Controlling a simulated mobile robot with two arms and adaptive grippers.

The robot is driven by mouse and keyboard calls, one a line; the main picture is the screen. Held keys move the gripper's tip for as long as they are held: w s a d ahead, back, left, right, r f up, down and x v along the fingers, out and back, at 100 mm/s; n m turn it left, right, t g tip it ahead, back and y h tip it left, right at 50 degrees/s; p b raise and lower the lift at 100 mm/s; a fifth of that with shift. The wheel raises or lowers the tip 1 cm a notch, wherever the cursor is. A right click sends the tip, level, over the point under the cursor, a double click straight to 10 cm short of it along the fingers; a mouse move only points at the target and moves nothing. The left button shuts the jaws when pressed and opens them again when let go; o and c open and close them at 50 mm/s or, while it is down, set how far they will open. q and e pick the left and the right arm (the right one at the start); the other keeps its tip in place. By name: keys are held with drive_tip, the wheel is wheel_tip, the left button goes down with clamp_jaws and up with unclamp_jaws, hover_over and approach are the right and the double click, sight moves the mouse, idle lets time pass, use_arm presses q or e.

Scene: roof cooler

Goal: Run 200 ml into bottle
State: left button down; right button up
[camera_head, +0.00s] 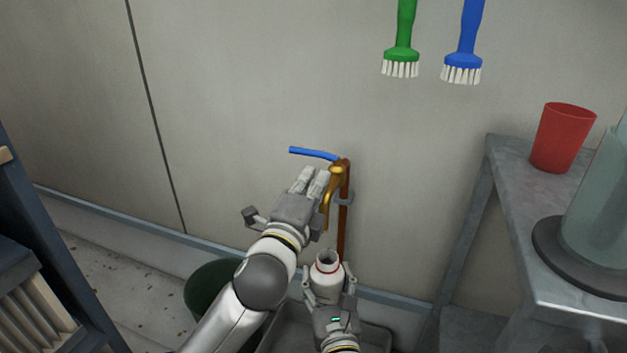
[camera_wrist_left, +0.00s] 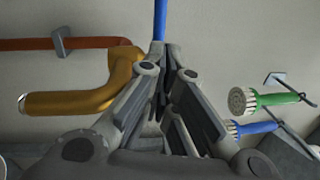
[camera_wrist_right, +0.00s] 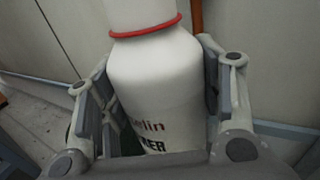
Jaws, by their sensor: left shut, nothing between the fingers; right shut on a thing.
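The tap has a brass spout (camera_head: 329,200) on a copper pipe (camera_head: 343,225) at the wall, with a blue lever (camera_head: 313,153) pointing left. The lever also shows in the left wrist view (camera_wrist_left: 159,20), just beyond the fingertips. My left gripper (camera_head: 315,174) is shut and empty beside the spout, just below the lever; I cannot tell if it touches. The white bottle (camera_head: 327,279) with a red neck ring is uncapped and roughly upright. Its mouth appears just below the spout's end. My right gripper (camera_wrist_right: 158,85) is shut around the bottle's body. No water shows.
A dark green bucket (camera_head: 207,288) and a grey basin (camera_head: 376,338) are below. A metal table (camera_head: 515,180) at right holds a red cup (camera_head: 562,137) and a glass vessel (camera_head: 595,210). Green (camera_head: 401,55) and blue (camera_head: 463,60) brushes hang above. Blue shelving (camera_head: 35,250) stands at left.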

use_arm(q)
drive_tip(key=shift+a, duration=0.1)
drive_tip(key=w+a+m+g+h, duration=0.3)
drive_tip(key=w+a+m+h, duration=0.1)
drive_tip(key=w+h, duration=0.2)
idle(0.8)
idle(1.1)
idle(0.3)
